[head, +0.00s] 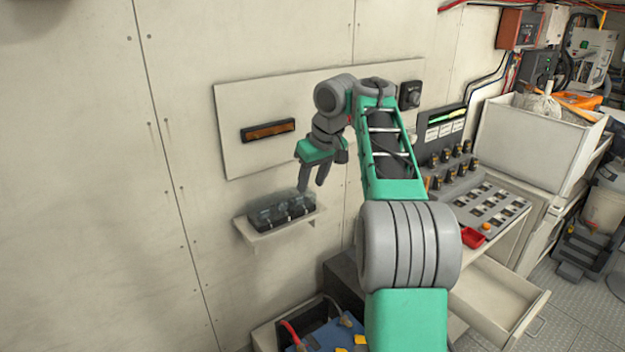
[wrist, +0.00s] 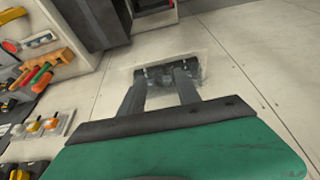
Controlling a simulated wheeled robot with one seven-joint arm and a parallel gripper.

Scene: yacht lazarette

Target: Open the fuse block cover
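The fuse block (head: 282,217) sits on a small wall shelf (head: 250,232) in the head view. A clear cover (head: 268,205) lies over its top and looks closed. In the wrist view the fuse block (wrist: 172,73) is beyond my fingertips, partly hidden by them. My gripper (head: 313,185) is just above and to the right of the fuse block in the head view, fingers pointing down. The fingers also show in the wrist view (wrist: 158,85), spread apart with nothing between them. I cannot tell whether a fingertip touches the cover.
A pale wall panel (head: 235,110) with a brown slotted strip (head: 268,131) is above the shelf. A switch console (head: 487,205) stands to the right, with an open drawer (head: 500,305) below. A blue battery-like box (head: 335,338) is below the shelf. The wall to the left is bare.

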